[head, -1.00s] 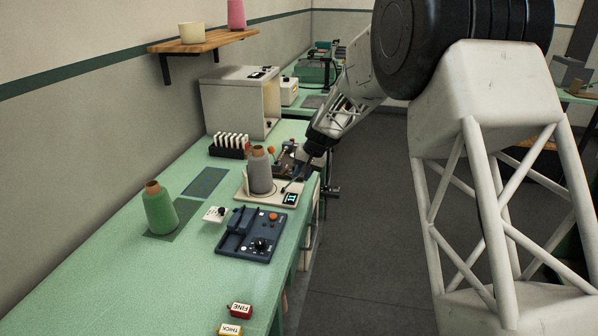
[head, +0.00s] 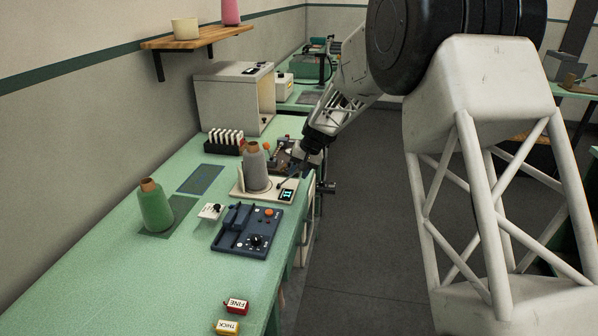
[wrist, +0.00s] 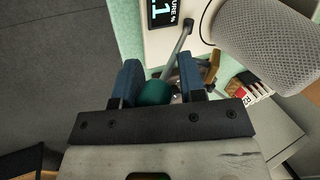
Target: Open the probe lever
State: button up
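The probe lever (wrist: 176,50) is a thin grey metal rod on the pale meter (wrist: 155,42) with a lit display. It slants towards my gripper. A dark green rounded knob (wrist: 154,92) lies between my two blue fingers, near the rod's end; I cannot tell if it joins the rod. My gripper (wrist: 160,75) has its fingers apart, with a gap on the right side of the knob. In the head view the meter (head: 240,190) carries a grey yarn cone (head: 255,168), and my gripper (head: 303,160) is at its far right side, its fingertips too small to read.
A dark blue device (head: 262,240) with knobs, a white card (head: 211,211) and a green cone (head: 155,206) stand nearer on the green bench (head: 90,275). A rack (head: 226,141) and a pale cabinet (head: 230,100) stand behind. The aisle floor at right is clear.

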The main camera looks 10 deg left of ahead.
jog(key=v, duration=0.7)
jog(key=shift+r, duration=0.25)
jog(key=shift+d, duration=0.25)
jog(key=s+d+r+h, duration=0.1)
jog(key=s+d+r, duration=0.3)
jog(key=s+d, duration=0.35)
jog(key=s+d+r+m+t, duration=0.1)
jog(key=s+d+r, duration=0.4)
jog(key=s+d, duration=0.25)
jog(key=s+d+r+h, duration=0.1)
jog(key=s+d+r, duration=0.3)
jog(key=s+d, duration=0.3)
jog(key=s+d+f+h, duration=0.1)
jog(key=s+d, duration=0.3)
jog(key=s, duration=0.6)
jog(key=s+d+f+m+t, duration=0.1)
jog(key=s+d, duration=0.3)
jog(key=s, duration=0.6)
jog(key=s+d+f+h, duration=0.1)
jog(key=s+d, duration=0.3)
jog(key=s, duration=0.7)
jog(key=shift+d+f+t+h, duration=0.3)
jog(key=shift+d+f, duration=0.05)
jog(key=shift+f, duration=0.15)
